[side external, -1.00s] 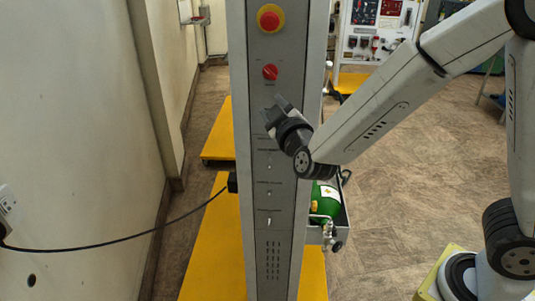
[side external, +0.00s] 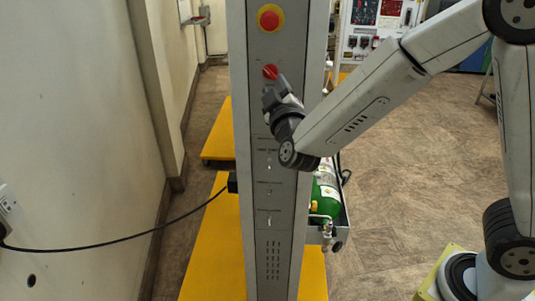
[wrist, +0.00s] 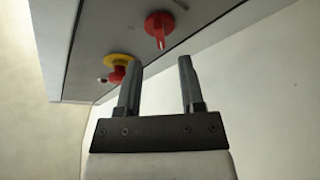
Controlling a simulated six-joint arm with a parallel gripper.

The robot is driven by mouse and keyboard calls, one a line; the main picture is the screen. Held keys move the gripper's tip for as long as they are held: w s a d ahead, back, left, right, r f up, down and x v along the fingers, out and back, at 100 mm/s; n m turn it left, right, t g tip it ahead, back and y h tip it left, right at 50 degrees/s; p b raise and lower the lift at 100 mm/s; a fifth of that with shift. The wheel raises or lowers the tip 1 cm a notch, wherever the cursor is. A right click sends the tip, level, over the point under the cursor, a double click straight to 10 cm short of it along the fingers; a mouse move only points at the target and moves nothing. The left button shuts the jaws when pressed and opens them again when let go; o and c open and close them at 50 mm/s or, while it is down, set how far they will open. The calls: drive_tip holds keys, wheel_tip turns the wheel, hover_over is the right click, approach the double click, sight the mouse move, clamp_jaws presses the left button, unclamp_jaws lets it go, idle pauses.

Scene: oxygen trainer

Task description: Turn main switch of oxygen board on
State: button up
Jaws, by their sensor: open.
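The main switch, a red rotary knob (side external: 270,72), is on the grey panel of the oxygen board (side external: 262,120), below the emergency stop. In the wrist view the red knob (wrist: 159,26) has a raised handle and lies ahead of my fingertips, between their lines. My gripper (side external: 280,88) is just below the knob in the side view and hides part of its lower edge. In the wrist view my gripper (wrist: 160,62) is open, with nothing between its fingers. Whether a finger touches the knob cannot be told.
A red emergency stop button on a yellow ring (side external: 269,18) sits above the knob; it also shows in the wrist view (wrist: 118,64), near the left finger. Small toggle switches (side external: 268,190) are lower on the panel. A green cylinder (side external: 326,195) stands behind the board.

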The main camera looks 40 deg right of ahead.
sight(269, 74)
drive_tip(key=shift+x, duration=2.3)
clamp_jaws()
